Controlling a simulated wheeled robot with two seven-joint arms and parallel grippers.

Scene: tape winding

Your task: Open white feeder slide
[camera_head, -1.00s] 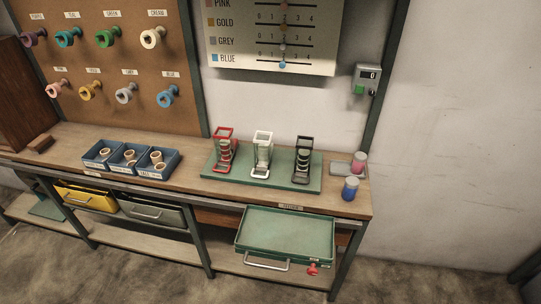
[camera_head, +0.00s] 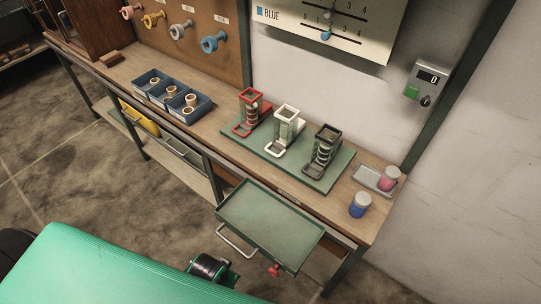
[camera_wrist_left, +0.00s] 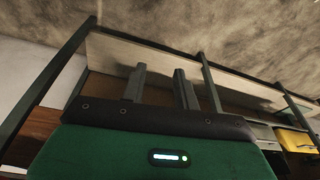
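The white feeder (camera_head: 287,118) stands upright in the middle of a green base plate (camera_head: 330,175) on the bench, between a red feeder (camera_head: 250,103) and a black feeder (camera_head: 327,141). Its white slide handle (camera_head: 274,150) is a loop at its front foot; I cannot tell how far the slide is out. My left gripper (camera_wrist_left: 160,82) shows in the left wrist view with its two dark fingers apart and nothing between them. It is away from the feeders, with the bench frame and floor behind it. My right gripper is in no view.
Blue bins (camera_head: 172,94) hold rings at the left. A blue jar (camera_head: 360,205) and a pink jar (camera_head: 389,178) stand at the right. A counter (camera_head: 427,83) hangs on the wall.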

